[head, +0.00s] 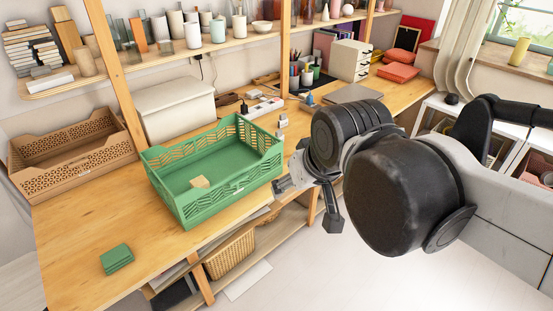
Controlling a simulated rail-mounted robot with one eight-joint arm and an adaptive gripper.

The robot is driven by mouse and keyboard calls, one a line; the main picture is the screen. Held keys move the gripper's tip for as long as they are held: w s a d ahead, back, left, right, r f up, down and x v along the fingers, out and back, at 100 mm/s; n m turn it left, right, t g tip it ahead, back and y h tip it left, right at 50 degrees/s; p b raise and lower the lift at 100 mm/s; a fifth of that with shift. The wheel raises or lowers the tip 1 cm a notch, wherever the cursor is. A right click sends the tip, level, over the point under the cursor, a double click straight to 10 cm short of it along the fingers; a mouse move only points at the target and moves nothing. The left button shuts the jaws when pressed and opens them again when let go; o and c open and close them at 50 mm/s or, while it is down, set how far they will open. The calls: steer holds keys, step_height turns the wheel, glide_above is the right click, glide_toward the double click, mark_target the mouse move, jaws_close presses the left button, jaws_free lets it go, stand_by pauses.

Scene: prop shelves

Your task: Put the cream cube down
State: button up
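A small cream cube (200,182) lies inside the green crate (163,160), on its floor near the front wall. The crate is open-topped with slotted walls and stands on the wooden worktop. My gripper (318,190) is to the right of the crate, apart from the cube, just off the worktop's front edge. One dark finger hangs down in view. My own black wrist and arm links hide much of the gripper, so its opening is not clear.
A brown slotted crate (70,155) stands at the left, by a cream box (175,108). Folded green cloths (116,258) lie at the front left. A grey laptop (345,94) and white drawers (350,60) are farther back. Wooden shelf posts rise behind the crate.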

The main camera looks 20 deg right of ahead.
steer(key=shift+t, duration=0.3)
steer(key=shift+s+d+f, duration=0.2)
steer(key=shift+s+f, duration=0.1)
steer(key=shift+s, duration=0.25)
steer(key=shift+s+d+f, duration=0.15)
steer(key=shift+s+f, duration=0.15)
steer(key=shift+s, duration=0.3)
steer(key=shift+s+d+f, duration=0.2)
steer(key=shift+s+f, duration=0.1)
steer(key=shift+s, duration=0.25)
